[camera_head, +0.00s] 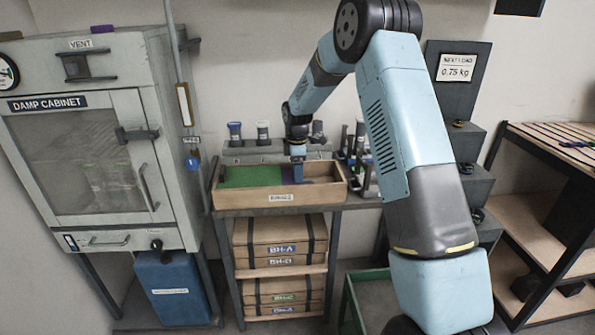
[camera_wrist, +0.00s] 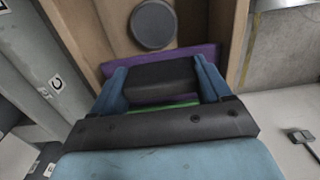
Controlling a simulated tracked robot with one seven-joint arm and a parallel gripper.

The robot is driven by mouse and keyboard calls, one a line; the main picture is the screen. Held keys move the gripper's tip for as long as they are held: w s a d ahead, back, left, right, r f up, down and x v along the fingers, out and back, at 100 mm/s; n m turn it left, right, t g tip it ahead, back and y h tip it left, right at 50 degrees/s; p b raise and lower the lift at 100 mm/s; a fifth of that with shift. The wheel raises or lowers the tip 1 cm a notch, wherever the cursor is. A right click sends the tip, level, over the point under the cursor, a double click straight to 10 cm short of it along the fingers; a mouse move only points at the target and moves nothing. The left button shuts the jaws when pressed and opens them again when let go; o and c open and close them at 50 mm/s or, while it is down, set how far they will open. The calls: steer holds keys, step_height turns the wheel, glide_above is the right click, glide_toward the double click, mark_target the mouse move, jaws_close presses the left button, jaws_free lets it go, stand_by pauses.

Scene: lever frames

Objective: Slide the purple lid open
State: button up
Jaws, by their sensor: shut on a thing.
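The purple lid (camera_wrist: 206,52) lies across a wooden box in the wrist view. In the head view my gripper (camera_head: 297,174) reaches down into the box from above. Much of the lid is hidden by my fingers and the handle.
The wooden box (camera_head: 281,198) stands on a bench, with a green panel (camera_head: 248,176) at its left and an uncovered part at its right. A dark round disc (camera_wrist: 153,24) lies in the uncovered part. Racked tools stand behind; a damp cabinet (camera_head: 88,140) is left.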

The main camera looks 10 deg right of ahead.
steer(key=o, duration=1.5)
steer(key=shift+c, duration=0.2)
steer(key=shift+r, duration=0.25)
step_height(320, 180, up, 13)
